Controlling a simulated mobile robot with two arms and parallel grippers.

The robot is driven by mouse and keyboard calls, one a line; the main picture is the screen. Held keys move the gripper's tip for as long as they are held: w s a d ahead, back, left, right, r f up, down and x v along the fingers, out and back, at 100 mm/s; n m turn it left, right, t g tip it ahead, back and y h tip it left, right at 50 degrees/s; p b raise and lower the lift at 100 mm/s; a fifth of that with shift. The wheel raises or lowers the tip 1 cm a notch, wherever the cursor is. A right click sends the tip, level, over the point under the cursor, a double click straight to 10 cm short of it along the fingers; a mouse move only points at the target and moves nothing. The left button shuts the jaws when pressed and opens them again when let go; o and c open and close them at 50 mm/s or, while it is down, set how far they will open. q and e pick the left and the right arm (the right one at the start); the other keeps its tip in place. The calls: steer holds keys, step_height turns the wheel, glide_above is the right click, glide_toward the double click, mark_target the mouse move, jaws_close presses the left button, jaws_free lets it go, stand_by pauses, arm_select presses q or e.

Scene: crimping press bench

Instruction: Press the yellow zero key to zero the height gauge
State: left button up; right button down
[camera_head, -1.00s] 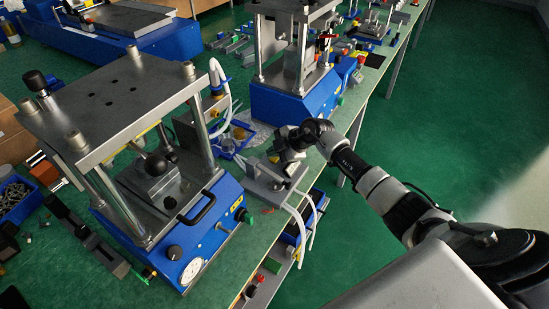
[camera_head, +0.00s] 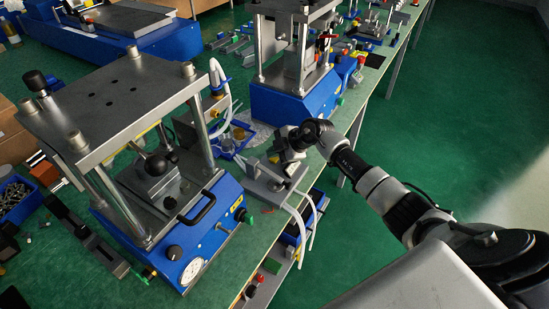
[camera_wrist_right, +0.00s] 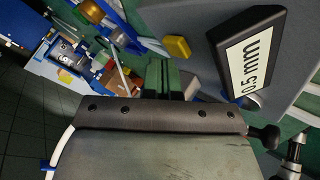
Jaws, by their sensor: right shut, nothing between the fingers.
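The height gauge shows in the right wrist view as a grey body with a tilted black-framed display (camera_wrist_right: 252,65) reading 0.5 mm. The yellow zero key (camera_wrist_right: 177,48) is a small block left of the display. My right gripper (camera_wrist_right: 164,66) is shut and empty, its fingertips just below the key in that picture. I cannot tell whether they touch it. In the head view my right gripper (camera_head: 285,163) reaches down over the small grey fixture at the bench edge. The arm and gripper hide the key there. My left gripper is not in view.
A large blue press (camera_head: 170,235) with steel columns stands left of my right gripper, and another blue press (camera_head: 290,100) stands behind it. White hoses (camera_head: 302,222) hang at the bench edge. A small blue tray (camera_head: 232,140) sits near the gripper. The green floor at right is clear.

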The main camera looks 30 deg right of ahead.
mark_target(274, 160)
steer(key=shift+f, duration=0.1)
stand_by(0.4)
steer(key=shift+f, duration=0.3)
steer(key=shift+s, duration=0.1)
steer(key=shift+r+p, duration=0.25)
steer(key=shift+p, duration=0.65)
step_height(274, 160, up, 6)
steer(key=p, duration=0.7)
steer(key=shift+r, duration=0.15)
